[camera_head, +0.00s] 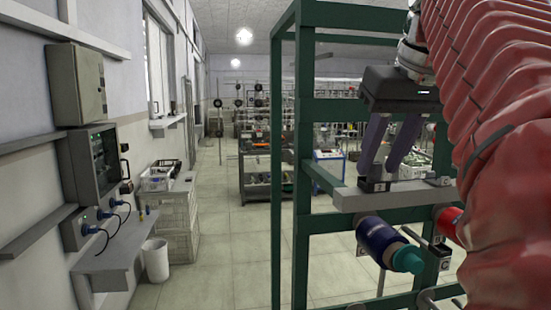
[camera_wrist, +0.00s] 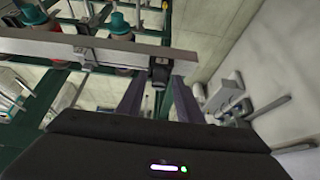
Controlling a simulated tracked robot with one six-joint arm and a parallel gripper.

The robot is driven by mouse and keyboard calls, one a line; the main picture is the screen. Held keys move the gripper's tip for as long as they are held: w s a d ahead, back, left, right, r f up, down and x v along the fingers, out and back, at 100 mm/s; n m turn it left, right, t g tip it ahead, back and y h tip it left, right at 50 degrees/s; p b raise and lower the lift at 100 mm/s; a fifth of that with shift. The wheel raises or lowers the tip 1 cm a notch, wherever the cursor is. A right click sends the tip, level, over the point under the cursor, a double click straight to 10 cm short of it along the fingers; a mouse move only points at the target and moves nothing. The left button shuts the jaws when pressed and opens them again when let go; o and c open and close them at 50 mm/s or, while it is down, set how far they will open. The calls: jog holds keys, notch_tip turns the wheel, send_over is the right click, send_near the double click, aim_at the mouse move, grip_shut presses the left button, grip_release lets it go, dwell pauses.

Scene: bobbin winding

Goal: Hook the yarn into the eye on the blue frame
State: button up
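My gripper (camera_head: 382,166) has a black body and two purple-grey fingers pointing down, clearly apart. In the wrist view the gripper (camera_wrist: 158,84) also shows spread fingers, with a small black block (camera_wrist: 160,70) seen between their tips. That block (camera_head: 375,185) sits on a pale grey bar (camera_head: 405,196) across the frame. I cannot tell if the fingers touch it or if it holds the eye. The frame (camera_head: 304,160) looks dark green, not blue. A dark blue bobbin (camera_head: 380,240) with a teal end hangs below the bar. No yarn strand can be made out.
A red bobbin (camera_head: 447,220) is right of the blue one, partly behind my red-sleeved arm. A second small block (camera_head: 440,181) sits farther along the bar. Left are a wall panel (camera_head: 95,160) and a white bin (camera_head: 155,260). The floor between is clear.

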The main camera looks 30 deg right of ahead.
jog(key=shift+w+f, duration=0.25)
jog(key=shift+f, duration=0.25)
jog(key=shift+d, duration=0.1)
grip_shut()
jog(key=shift+r, duration=2.3)
